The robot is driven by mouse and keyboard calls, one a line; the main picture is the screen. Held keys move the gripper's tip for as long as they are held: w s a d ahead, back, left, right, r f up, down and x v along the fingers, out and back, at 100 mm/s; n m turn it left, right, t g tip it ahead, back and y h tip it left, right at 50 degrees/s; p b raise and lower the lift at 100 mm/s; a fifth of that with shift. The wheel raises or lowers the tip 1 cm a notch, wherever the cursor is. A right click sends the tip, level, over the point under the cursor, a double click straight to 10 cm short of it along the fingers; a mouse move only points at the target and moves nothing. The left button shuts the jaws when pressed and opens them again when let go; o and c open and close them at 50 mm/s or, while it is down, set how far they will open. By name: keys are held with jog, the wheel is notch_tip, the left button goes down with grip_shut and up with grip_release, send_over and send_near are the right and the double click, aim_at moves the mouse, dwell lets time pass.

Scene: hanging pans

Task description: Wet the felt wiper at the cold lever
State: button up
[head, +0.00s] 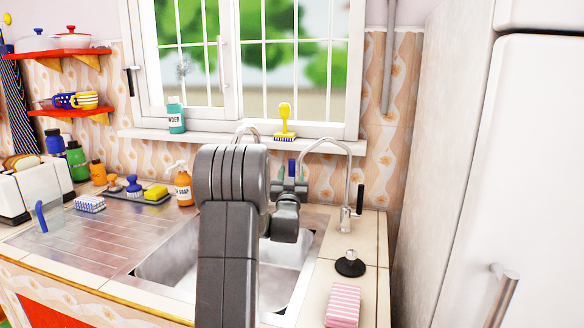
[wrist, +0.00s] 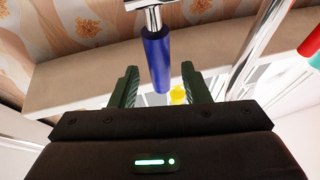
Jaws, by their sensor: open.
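My gripper (head: 291,172) is raised above the sink, its fingers open. In the wrist view, a blue lever (wrist: 157,60) on a chrome stem reaches into the gap between the open fingers (wrist: 159,85). The lever also shows blue between the fingers in the head view (head: 292,168). I cannot tell whether a finger touches it. Nothing is gripped. A round black pad with a metal knob (head: 350,264) sits on the counter right of the sink; it may be the felt wiper, but I cannot be sure. My arm hides part of the sink and tap.
A curved chrome tap (head: 329,142) stands right of my gripper. A pink striped sponge (head: 343,305) lies at the front right. A yellow brush (head: 285,122) and a teal bottle (head: 176,115) stand on the windowsill. The drainboard (head: 85,240) is mostly clear.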

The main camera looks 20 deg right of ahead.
jog(key=shift+x, duration=1.2)
jog(key=shift+c, duration=0.4)
grip_shut()
